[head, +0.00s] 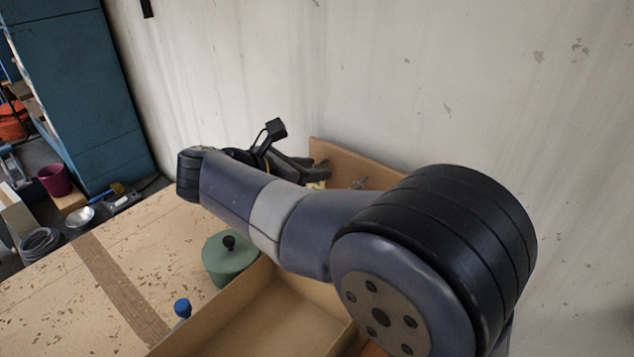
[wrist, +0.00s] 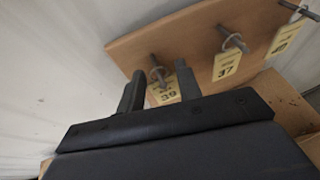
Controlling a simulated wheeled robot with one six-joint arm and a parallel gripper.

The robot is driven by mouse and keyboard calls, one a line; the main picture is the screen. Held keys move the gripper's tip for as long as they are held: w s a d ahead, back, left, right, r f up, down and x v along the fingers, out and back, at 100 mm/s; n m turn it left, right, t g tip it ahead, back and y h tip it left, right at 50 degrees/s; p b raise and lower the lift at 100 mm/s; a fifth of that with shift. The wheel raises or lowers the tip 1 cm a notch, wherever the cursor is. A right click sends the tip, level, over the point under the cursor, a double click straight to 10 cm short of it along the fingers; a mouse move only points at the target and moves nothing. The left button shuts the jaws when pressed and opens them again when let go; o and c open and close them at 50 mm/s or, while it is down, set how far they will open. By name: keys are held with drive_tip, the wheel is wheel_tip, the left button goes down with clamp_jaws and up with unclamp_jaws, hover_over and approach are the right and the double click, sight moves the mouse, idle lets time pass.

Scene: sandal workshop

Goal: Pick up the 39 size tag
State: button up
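The 39 size tag (wrist: 165,94) is a small pale yellow card hanging from the left peg (wrist: 158,74) of a tilted wooden board (wrist: 190,38) in the wrist view. My gripper (wrist: 160,70) is open, with its two dark fingers apart on either side of the tag and its peg. The tag's lower part is hidden behind the gripper body. I cannot tell whether a finger touches the tag. In the head view my gripper (head: 318,168) is by the board (head: 345,160) at the wall, and a bit of yellow shows below it.
A 37 tag (wrist: 227,66) and another yellow tag (wrist: 285,38), hard to read, hang from pegs to the right. On the bench are a green lidded pot (head: 230,262), a blue-capped bottle (head: 182,309) and a shallow wooden tray (head: 215,313). The wall is close behind the board.

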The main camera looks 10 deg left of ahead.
clamp_jaws()
idle(0.4)
